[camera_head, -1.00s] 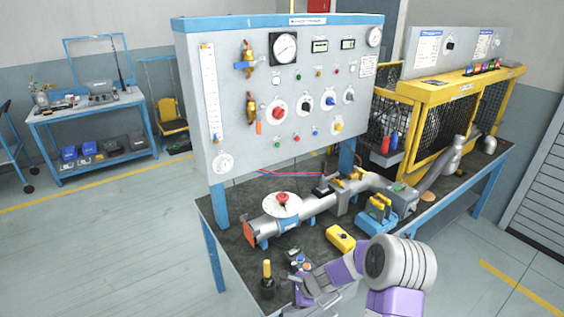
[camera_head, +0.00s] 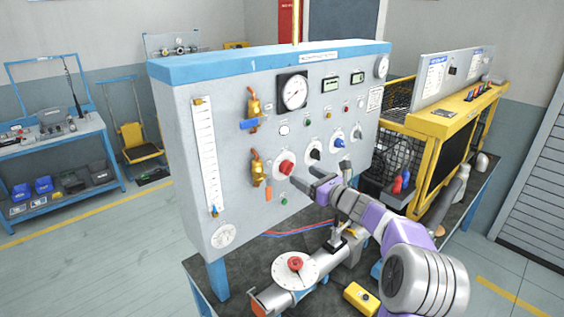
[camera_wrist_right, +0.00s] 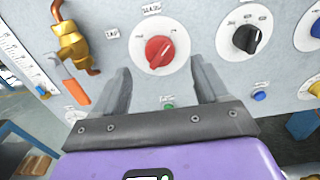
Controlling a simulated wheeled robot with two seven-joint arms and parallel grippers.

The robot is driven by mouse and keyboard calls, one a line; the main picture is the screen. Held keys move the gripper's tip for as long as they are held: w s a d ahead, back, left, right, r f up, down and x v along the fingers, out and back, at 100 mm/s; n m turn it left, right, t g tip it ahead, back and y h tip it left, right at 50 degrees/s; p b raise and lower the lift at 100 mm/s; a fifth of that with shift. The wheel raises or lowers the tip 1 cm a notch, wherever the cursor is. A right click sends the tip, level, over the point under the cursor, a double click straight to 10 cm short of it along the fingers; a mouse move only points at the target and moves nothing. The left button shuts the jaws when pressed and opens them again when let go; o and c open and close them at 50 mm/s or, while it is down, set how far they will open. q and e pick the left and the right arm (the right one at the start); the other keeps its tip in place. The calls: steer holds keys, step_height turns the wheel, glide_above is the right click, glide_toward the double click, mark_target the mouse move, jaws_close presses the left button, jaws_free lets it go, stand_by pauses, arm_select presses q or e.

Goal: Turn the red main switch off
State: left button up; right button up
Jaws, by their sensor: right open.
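The red main switch (camera_head: 286,168) is a red rotary knob on a round white dial on the upright grey panel (camera_head: 240,215). In the right wrist view the red knob (camera_wrist_right: 159,51) sits just beyond and between the fingertips, apart from them. My right gripper (camera_head: 308,180) is open and empty in front of the panel, just right of and slightly below the knob in the head view. Its two fingers also show in the right wrist view (camera_wrist_right: 160,78), pointing at the panel. My left gripper is not in view.
A black knob (camera_wrist_right: 247,38) on its own dial is right of the red one. A brass valve with an orange handle (camera_wrist_right: 74,72) juts out at the left. Below the panel, the bench holds a pipe with a red-knobbed disc (camera_head: 295,266) and a yellow box (camera_head: 361,298).

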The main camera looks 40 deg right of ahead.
mark_target(291, 169)
steer(key=shift+w+a+p, duration=0.2)
steer(key=shift+w+p, duration=0.1)
steer(key=shift+w, duration=1.3)
steer(key=shift+w+a+p, duration=0.15)
steer(key=shift+w+p, duration=0.15)
steer(key=shift+w, duration=1.25)
steer(key=shift+f, duration=0.1)
steer(key=c, duration=1.1)
